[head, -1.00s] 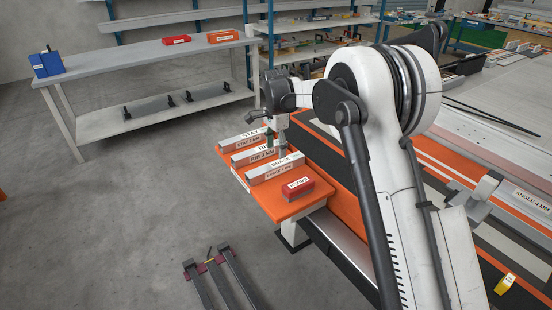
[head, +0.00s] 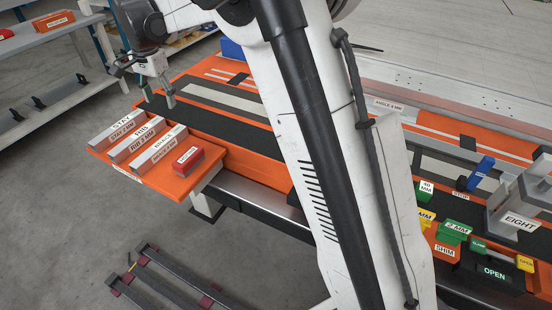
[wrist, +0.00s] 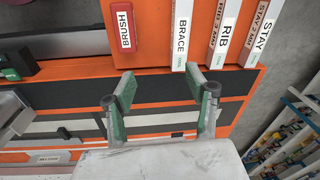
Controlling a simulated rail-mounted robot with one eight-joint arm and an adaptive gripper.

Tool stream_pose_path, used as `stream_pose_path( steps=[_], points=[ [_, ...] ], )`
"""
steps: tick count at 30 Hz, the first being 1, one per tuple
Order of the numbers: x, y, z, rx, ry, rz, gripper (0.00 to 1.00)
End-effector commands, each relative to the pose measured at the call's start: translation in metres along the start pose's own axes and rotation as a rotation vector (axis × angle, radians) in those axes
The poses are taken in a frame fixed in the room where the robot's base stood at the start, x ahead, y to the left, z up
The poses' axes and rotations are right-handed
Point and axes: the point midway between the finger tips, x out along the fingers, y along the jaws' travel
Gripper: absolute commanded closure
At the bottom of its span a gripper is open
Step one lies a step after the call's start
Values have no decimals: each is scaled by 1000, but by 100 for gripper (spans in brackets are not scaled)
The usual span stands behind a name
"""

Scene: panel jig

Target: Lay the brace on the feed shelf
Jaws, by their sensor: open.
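The brace (head: 160,152), a pale grey bar labelled BRACE, lies on the orange feed shelf (head: 182,188). It is beside the rib bar (head: 136,140) and on the side nearer the red brush block (head: 187,161). In the wrist view the brace (wrist: 181,38) lies ahead of my gripper (wrist: 159,88), which is open and empty. In the head view my gripper (head: 159,98) is apart from the bars, over the dark and orange bed behind the shelf.
The stay bar (head: 113,132) lies at the shelf's far side. Dark rails (head: 160,280) stand on the floor in front.

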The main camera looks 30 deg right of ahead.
Motion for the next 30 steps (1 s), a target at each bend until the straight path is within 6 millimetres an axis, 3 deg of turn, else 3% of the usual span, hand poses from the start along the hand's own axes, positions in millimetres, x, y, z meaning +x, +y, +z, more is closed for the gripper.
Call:
stream_pose_path(
  steps=[6, 15, 22, 30],
  points=[
    [-51, 61, 7, -113, 48, -58, 49],
    [-96, 148, 29, -275, 132, -125, 49],
    [-113, 216, 53, -397, 209, -161, 49],
    [-112, 292, 88, -539, 310, -187, 49]
  ],
)
